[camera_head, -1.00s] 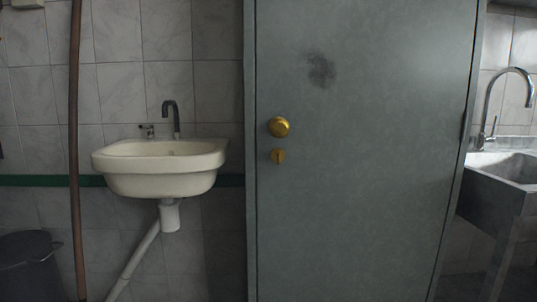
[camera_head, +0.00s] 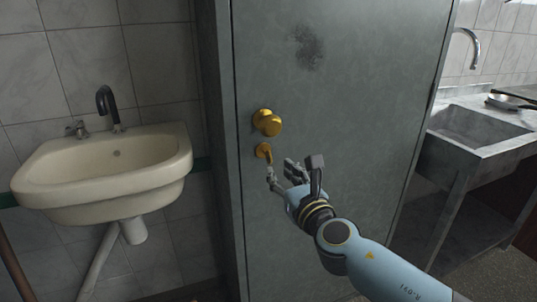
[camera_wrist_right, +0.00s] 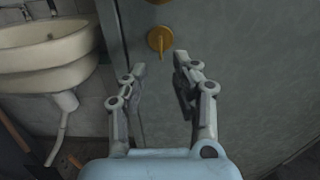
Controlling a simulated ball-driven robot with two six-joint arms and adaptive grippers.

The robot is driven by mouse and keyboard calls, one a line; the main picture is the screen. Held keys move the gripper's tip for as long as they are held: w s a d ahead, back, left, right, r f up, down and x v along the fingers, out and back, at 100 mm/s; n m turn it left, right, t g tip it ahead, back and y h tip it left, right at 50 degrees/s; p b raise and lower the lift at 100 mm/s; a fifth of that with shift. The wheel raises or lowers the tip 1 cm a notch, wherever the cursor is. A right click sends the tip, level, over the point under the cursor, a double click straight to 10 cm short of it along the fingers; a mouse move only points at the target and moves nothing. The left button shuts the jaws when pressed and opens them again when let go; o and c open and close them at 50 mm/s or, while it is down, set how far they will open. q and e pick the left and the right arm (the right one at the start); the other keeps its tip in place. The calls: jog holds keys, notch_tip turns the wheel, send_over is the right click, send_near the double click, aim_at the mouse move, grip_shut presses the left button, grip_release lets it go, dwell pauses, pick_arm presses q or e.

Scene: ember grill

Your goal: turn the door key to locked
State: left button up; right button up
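The brass door key (camera_head: 264,152) sits in its round plate below the brass knob (camera_head: 267,122) on the grey door (camera_head: 330,100). In the right wrist view the key (camera_wrist_right: 160,40) shows as a narrow upright tab, just beyond the fingertips. My right gripper (camera_head: 281,170) is close to the key, below and to its right in the head view. Its two fingers stand apart with nothing between them in the right wrist view (camera_wrist_right: 160,70). Whether a finger touches the key I cannot tell. My left gripper is in neither view.
A cream washbasin (camera_head: 105,170) with a dark tap is on the tiled wall left of the door. A stone sink (camera_head: 480,130) with a pan beside it stands to the right. The door face around the key is otherwise clear.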

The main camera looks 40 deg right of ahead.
aim_at(268, 157)
jog(key=x, duration=0.8)
jog(key=shift+w+d, duration=0.15)
jog(key=shift+w, duration=0.1)
jog(key=shift+c, duration=0.3)
grip_shut()
